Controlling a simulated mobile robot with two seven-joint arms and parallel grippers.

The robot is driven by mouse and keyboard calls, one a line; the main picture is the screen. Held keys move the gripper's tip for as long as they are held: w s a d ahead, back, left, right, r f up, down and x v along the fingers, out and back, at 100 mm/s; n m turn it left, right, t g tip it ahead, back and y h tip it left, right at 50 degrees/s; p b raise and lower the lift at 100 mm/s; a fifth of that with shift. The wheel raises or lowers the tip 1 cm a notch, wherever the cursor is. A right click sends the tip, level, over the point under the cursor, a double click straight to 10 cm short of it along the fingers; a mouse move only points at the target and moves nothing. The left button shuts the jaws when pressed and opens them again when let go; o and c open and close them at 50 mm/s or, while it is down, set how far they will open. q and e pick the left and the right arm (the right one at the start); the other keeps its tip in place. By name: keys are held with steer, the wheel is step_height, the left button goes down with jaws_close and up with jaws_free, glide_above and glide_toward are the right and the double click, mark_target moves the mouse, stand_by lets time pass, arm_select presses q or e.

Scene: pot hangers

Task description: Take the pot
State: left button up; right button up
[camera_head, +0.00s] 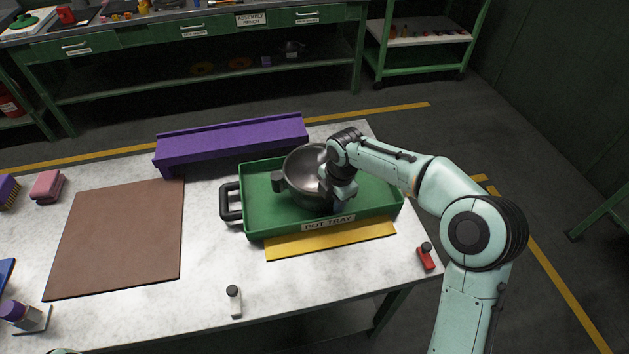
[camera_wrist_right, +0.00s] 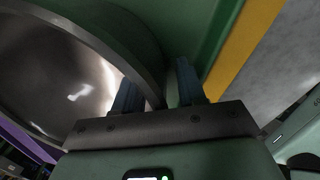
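The dark metal pot (camera_head: 303,172) stands in the green pot tray (camera_head: 262,222), with a dark handle on its left side. My right gripper (camera_head: 337,205) reaches down at the pot's right side. In the right wrist view, the fingers of the right gripper (camera_wrist_right: 157,88) are apart, astride the wall of the pot (camera_wrist_right: 75,75). One finger is over the inside; the other is outside, above the tray. A gap shows between the wall and the outer finger. The fingertips are partly hidden in the head view. My left gripper is not in view.
A purple rack (camera_head: 230,142) stands behind the tray. A brown mat (camera_head: 120,240) lies to the left and a yellow strip (camera_head: 330,240) in front. A white bottle (camera_head: 234,302) and a red item (camera_head: 426,257) are near the front edge.

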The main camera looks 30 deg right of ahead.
jaws_close()
steer(key=shift+w+r, duration=0.1)
